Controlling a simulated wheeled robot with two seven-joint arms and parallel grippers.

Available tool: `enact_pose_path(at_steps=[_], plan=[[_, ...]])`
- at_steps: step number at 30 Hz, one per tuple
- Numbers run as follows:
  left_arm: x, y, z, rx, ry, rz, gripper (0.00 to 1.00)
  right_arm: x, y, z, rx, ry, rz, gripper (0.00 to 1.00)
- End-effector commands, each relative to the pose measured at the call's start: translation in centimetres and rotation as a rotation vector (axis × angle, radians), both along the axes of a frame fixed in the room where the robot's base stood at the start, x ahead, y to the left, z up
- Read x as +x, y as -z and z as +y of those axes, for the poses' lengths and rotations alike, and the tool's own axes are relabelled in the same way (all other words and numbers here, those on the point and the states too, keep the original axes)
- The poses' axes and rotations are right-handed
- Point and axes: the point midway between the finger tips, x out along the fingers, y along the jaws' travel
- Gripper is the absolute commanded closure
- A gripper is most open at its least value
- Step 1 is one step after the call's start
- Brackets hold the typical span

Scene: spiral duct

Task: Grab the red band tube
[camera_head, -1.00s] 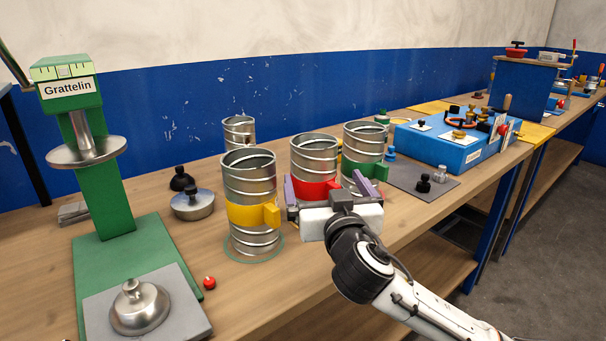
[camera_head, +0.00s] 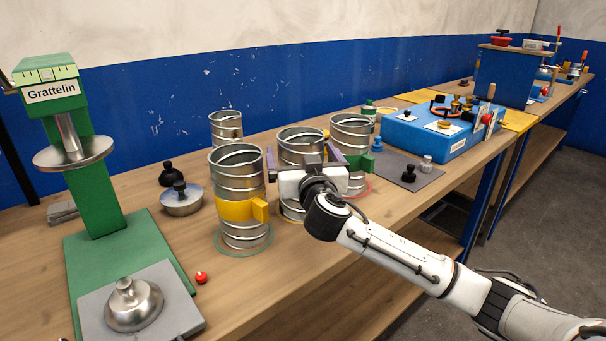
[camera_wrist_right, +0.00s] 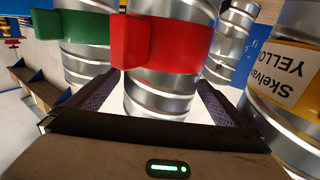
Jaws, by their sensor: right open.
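The red band tube (camera_head: 300,142) is a ribbed metal cylinder standing in the middle of the group on the bench. My right gripper (camera_head: 303,156) is in front of it and hides its band in the head view. In the right wrist view, the red band (camera_wrist_right: 175,45) with its protruding tab is clear. There my open right gripper (camera_wrist_right: 155,97) has one finger on each side of the tube, with gaps visible. I cannot tell how deep the tube sits between the fingers. My left gripper is not in view.
A yellow band tube (camera_head: 238,195) stands close on the left and a green band tube (camera_head: 352,135) close on the right. Another metal tube (camera_head: 226,128) is behind. A green press (camera_head: 95,190) is at left, and a blue box (camera_head: 430,130) at right.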

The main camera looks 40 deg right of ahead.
Motion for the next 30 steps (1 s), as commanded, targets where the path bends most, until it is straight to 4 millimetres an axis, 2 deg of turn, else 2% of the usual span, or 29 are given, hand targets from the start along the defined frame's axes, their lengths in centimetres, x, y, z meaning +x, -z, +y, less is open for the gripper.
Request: enact_pose_path(at_steps=[3, 12, 15, 23, 26, 30], plan=[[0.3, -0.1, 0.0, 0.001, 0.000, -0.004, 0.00, 0.0, 0.0, 0.0, 0.000, 0.000, 0.000, 0.02], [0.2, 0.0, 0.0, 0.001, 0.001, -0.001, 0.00, 0.0, 0.0, 0.0, 0.000, 0.000, 0.000, 0.52], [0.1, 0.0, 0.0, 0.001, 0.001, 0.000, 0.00, 0.0, -0.2, 0.0, -0.002, 0.000, -0.004, 0.66], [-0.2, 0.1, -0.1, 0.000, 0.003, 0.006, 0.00, 0.0, -0.6, 0.0, -0.001, 0.000, -0.005, 0.66], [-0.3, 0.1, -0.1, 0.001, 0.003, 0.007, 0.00, 0.0, -1.9, 0.0, 0.000, 0.000, -0.009, 0.66], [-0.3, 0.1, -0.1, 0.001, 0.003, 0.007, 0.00, 0.0, -4.7, 0.1, 0.003, -0.001, -0.011, 0.66]])
